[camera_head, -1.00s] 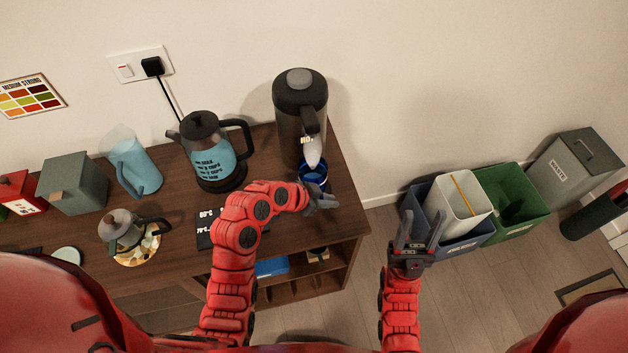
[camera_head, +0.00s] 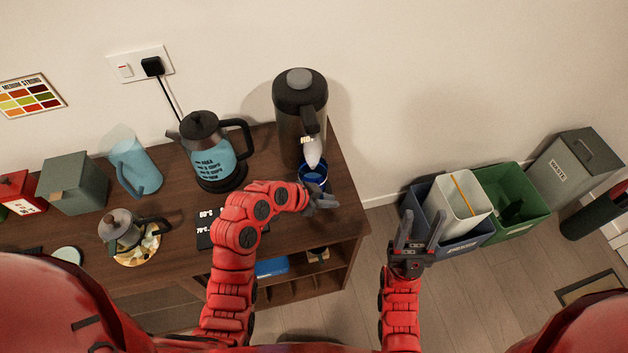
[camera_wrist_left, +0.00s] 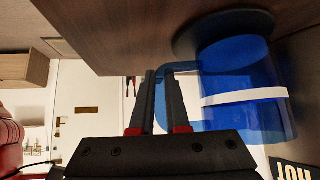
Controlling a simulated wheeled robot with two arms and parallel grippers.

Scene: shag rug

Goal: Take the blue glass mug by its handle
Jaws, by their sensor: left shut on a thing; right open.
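The blue glass mug (camera_head: 313,173) stands under the spout of the dark dispenser, near the right end of the wooden counter. In the left wrist view the mug (camera_wrist_left: 240,92) has a white band, and its handle reaches toward my fingers. My left gripper (camera_head: 326,200) is at the mug's front side. In the left wrist view its fingers (camera_wrist_left: 158,100) are close together, shut on the handle. The handle part between the fingers is mostly hidden. My right gripper (camera_head: 414,232) is open and empty, out over the floor in front of the bins.
The dark dispenser (camera_head: 300,110) stands right behind the mug. A kettle (camera_head: 208,150), a light-blue pitcher (camera_head: 133,160) and a small pot (camera_head: 122,231) stand further left. Blue and green bins (camera_head: 518,200) stand on the floor to the right.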

